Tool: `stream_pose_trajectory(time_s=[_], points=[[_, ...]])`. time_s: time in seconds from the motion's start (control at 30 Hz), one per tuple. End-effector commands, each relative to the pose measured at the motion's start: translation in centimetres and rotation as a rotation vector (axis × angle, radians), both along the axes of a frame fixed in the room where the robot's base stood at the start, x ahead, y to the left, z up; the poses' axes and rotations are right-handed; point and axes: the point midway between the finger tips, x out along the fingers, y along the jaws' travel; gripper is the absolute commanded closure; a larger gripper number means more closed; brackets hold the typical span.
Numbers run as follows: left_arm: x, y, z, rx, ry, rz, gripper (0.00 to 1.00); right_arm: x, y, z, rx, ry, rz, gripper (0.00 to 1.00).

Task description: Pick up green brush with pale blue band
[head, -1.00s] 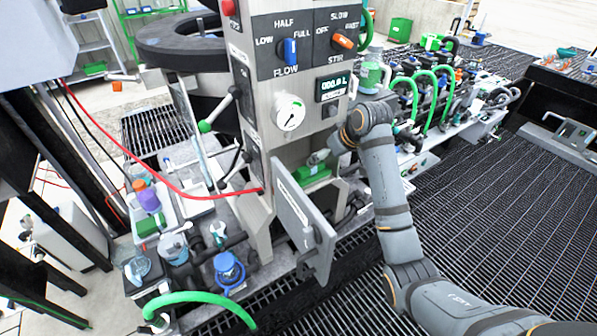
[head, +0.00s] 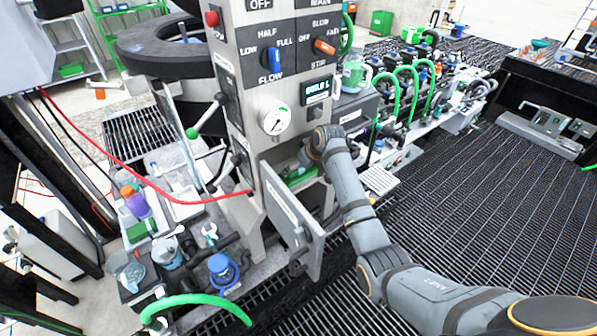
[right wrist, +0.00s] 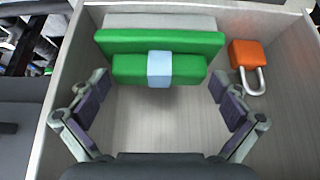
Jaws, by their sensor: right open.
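The green brush with its pale blue band (right wrist: 159,69) lies in a grey-walled compartment in the right wrist view. A longer green block and a pale strip lie directly behind the banded part; they look like parts of the same brush. In the head view a bit of green (head: 300,174) shows in the cabinet opening. My right gripper (right wrist: 160,84) is open, its fingers spread to the left and right in front of the brush, with nothing between them. In the head view my right wrist covers much of the opening. My left gripper is not in view.
An orange padlock (right wrist: 247,66) sits right of the brush by the compartment wall. The cabinet's open door (head: 291,222) hangs below and left of my right arm. A control panel (head: 290,60) rises above.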

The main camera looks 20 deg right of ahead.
Motion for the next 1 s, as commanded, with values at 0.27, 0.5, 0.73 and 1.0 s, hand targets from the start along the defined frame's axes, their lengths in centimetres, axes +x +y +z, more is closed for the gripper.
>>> stream_pose_trajectory(time_s=[0.27,0.5,0.73,1.0], points=[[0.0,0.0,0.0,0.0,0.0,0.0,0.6,0.1,0.0,-0.2,-0.001,-0.001,0.0,0.07],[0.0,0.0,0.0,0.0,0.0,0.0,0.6,0.1,0.0,-0.2,-0.001,-0.001,0.0,0.39],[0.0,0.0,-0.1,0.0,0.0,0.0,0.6,0.1,0.0,-0.1,-0.001,-0.003,0.0,0.46],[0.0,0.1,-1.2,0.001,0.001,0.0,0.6,-0.8,-0.5,1.1,-0.003,-0.001,-0.002,0.46]])
